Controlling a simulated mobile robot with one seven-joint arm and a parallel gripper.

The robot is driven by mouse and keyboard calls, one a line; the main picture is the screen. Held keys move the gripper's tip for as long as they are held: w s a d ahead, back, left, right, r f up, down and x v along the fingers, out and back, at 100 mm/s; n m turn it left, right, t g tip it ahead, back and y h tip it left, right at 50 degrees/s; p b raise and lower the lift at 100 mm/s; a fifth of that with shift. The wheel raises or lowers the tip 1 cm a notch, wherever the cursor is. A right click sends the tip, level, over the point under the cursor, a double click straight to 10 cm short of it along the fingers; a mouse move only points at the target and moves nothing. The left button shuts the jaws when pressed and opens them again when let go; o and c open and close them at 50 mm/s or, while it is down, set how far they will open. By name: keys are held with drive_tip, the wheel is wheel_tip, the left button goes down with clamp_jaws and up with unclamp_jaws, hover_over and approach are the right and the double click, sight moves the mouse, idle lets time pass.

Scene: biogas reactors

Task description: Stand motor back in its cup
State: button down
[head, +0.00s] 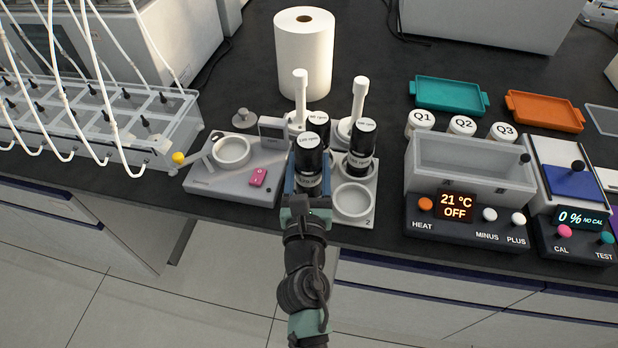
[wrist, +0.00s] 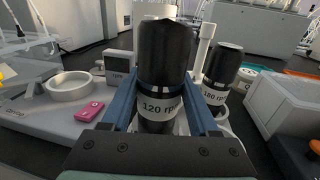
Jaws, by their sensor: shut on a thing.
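My gripper (head: 307,197) is shut on a black motor (head: 308,150) with a white band. In the wrist view this motor (wrist: 165,60) stands upright between the blue fingers, and its band reads "120 rpm". A pale cup rack (head: 365,219) stands at the bench's front edge. Its front right cup (head: 353,200) is empty. A second black motor (head: 360,145) stands in the rack behind that cup; in the wrist view this motor (wrist: 219,78) reads "180 rpm". Another motor's top (head: 318,117) shows behind the held one. Whether the held motor's base touches a cup is hidden.
Left of the gripper is a grey device (head: 213,182) with a round white cup (head: 232,150) and a pink object (head: 258,177). White upright posts (head: 359,100) rise behind the motors, before a paper roll (head: 304,50). A heater bath (head: 470,170) stands to the right.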

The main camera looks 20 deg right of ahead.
sight(309, 187)
drive_tip(key=shift+f+b, duration=0.75)
drive_tip(key=shift+f, duration=0.55)
drive_tip(key=shift+f, duration=0.2)
drive_tip(key=shift+c, duration=0.7)
unclamp_jaws()
drive_tip(key=shift+r, duration=0.25)
drive_tip(key=b+v, duration=0.2)
drive_tip(key=v, duration=1)
